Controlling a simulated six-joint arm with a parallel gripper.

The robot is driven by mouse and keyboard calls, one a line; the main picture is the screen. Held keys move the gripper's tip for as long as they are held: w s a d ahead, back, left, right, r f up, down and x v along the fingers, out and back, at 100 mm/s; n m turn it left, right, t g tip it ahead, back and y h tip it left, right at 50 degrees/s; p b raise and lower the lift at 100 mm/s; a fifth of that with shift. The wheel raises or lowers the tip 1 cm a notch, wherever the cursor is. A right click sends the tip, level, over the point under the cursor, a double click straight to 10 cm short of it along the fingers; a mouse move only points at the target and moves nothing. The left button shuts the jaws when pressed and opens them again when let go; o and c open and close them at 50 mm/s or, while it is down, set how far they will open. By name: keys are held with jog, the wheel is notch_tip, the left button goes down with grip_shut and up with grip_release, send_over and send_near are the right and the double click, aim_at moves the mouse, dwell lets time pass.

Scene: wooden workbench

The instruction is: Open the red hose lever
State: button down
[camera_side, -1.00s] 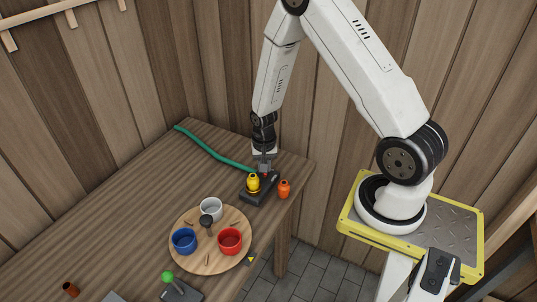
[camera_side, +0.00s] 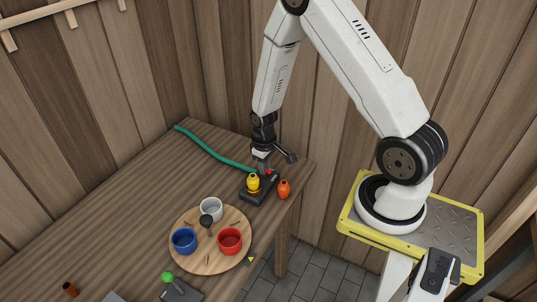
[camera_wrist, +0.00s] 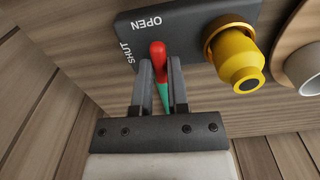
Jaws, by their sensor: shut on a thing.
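The red hose lever (camera_wrist: 158,55) shows in the wrist view on a dark base plate (camera_wrist: 190,50). The words OPEN and SHUT are printed on the plate beside it, and the lever's red end is close to both. My gripper (camera_wrist: 161,66) is shut on the lever, one finger on each side. In the side view my gripper (camera_side: 264,166) is at the dark plate at the far end of the workbench, and the lever is mostly hidden there. The green hose (camera_side: 215,150) runs from the plate to the back left. Part of the hose shows between my fingers.
A yellow fitting (camera_wrist: 237,58) stands on the plate close to my gripper. A round wooden tray (camera_side: 191,258) with white, blue and red cups is nearer the front. A green-knobbed lever (camera_side: 168,277) is at the front.

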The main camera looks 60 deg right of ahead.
jog(key=shift+n, duration=0.5)
jog(key=c, duration=0.6)
grip_release()
jog(key=shift+r, duration=0.2)
jog(key=shift+r, duration=3.75)
jog(key=shift+a+r, duration=0.1)
jog(key=shift+s+a+r+t, duration=0.45)
jog(key=shift+s+a+r, duration=0.7)
jog(key=shift+a+r, duration=0.7)
jog(key=shift+s+a+r+t, duration=0.4)
jog(key=shift+s+a+r, duration=0.85)
jog(key=shift+a, duration=1.1)
jog(key=shift+s+a+r+t, duration=0.45)
jog(key=shift+s+a+r, duration=0.6)
jog(key=shift+a+r, duration=0.85)
